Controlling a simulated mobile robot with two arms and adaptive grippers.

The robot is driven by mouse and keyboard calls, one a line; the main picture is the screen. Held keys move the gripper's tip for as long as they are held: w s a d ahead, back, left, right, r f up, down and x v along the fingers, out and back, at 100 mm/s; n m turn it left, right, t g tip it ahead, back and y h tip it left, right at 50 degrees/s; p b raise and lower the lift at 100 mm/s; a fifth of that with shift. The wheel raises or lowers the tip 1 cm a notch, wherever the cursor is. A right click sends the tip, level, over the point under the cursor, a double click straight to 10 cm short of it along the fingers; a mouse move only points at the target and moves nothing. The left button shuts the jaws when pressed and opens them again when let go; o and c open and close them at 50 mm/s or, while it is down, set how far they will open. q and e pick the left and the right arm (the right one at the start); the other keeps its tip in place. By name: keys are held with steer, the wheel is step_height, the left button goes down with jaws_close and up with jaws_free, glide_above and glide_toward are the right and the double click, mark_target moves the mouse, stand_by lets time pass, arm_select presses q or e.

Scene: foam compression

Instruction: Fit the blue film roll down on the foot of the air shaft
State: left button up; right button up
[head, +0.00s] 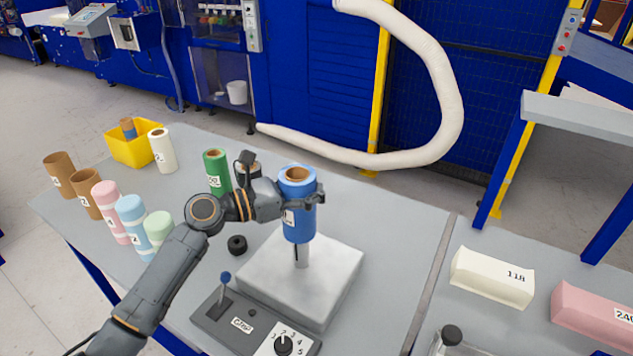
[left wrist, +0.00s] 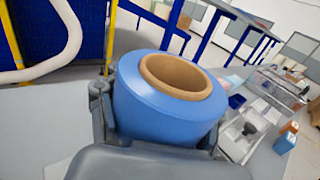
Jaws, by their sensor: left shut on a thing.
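The blue film roll (head: 298,222) is upright, with a brown core open at its top and a white label on its side. My left gripper (head: 304,198) is shut around the roll's upper part. The left wrist view shows the blue roll (left wrist: 165,112) close up between the fingers. The grey air shaft (head: 302,257) stands on a pale square block (head: 335,277). Its lower part shows directly beneath the roll, so the roll is above the foot. No shaft tip shows in the core, and I cannot tell how far the shaft reaches inside. My right gripper is not in view.
A control box (head: 242,325) with a lever and dial sits before the block. A green roll (head: 216,171) stands behind my arm; brown, pink, light blue, pale green and white rolls stand left, near a yellow bin (head: 130,152). Cream (head: 492,277) and pink blocks lie right.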

arm_select(q)
steer(key=shift+f, duration=0.5)
steer(key=shift+f+b, duration=0.15)
steer(key=shift+b, duration=0.2)
steer(key=shift+f+b, duration=0.95)
steer(key=shift+f, duration=1)
steer(key=shift+f+b, duration=1.1)
steer(key=shift+f, duration=1.2)
steer(key=shift+f+b, duration=0.3)
steer(key=shift+b, duration=0.1)
steer(key=o, duration=1.8)
steer(key=shift+f, duration=0.1)
